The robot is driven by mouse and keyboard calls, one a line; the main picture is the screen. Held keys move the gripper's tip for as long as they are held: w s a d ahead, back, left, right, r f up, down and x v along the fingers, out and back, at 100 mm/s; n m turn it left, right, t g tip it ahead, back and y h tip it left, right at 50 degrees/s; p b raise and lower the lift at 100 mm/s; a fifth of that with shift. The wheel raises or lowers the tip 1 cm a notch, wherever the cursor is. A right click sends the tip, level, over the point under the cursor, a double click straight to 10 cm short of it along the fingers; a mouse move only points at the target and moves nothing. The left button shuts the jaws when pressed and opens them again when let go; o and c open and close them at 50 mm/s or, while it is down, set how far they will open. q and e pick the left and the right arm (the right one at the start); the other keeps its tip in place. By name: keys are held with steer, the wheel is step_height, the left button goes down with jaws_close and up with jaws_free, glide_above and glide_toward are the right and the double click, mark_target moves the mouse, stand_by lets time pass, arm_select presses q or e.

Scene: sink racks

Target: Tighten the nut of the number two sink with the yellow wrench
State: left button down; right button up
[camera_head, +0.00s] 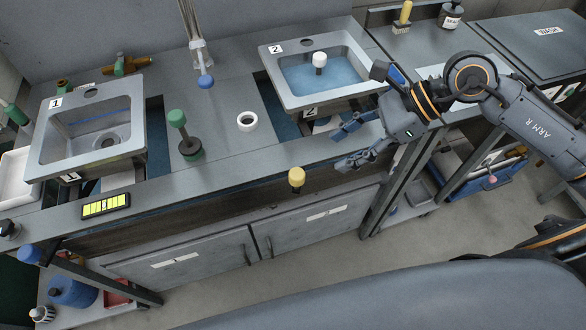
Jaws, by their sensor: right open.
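The sink labelled 2 (268,72) is set in the counter at upper middle. It holds blue water, and a white-topped piece (319,60) stands in it. A yellow-topped piece (296,177) is at the counter's front edge; I cannot tell whether it is the yellow wrench. The nut of sink 2 cannot be made out under the basin. My right gripper (341,148) is open and empty in front of sink 2, to the right of and above the yellow-topped piece in the picture. My left gripper is out of view.
The sink labelled 1 (41,134) is at the left. A green-topped tool (178,119) and a white ring (247,121) are on the counter between the sinks. A yellow-green display (106,205) is at the front left. A yellow-handled item (404,14) stands at the back right.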

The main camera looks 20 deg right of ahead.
mark_target(299, 173)
steer(key=p+x, duration=0.2)
steer(key=x, duration=0.9)
steer(key=shift+a+r, duration=0.1)
steer(key=shift+r, duration=0.05)
steer(key=shift+w+a+f, duration=0.1)
steer(key=shift+a+f, duration=0.15)
steer(key=shift+f, duration=0.05)
steer(key=shift+c, duration=0.2)
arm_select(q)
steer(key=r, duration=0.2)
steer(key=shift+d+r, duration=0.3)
arm_select(e)
jaws_close()
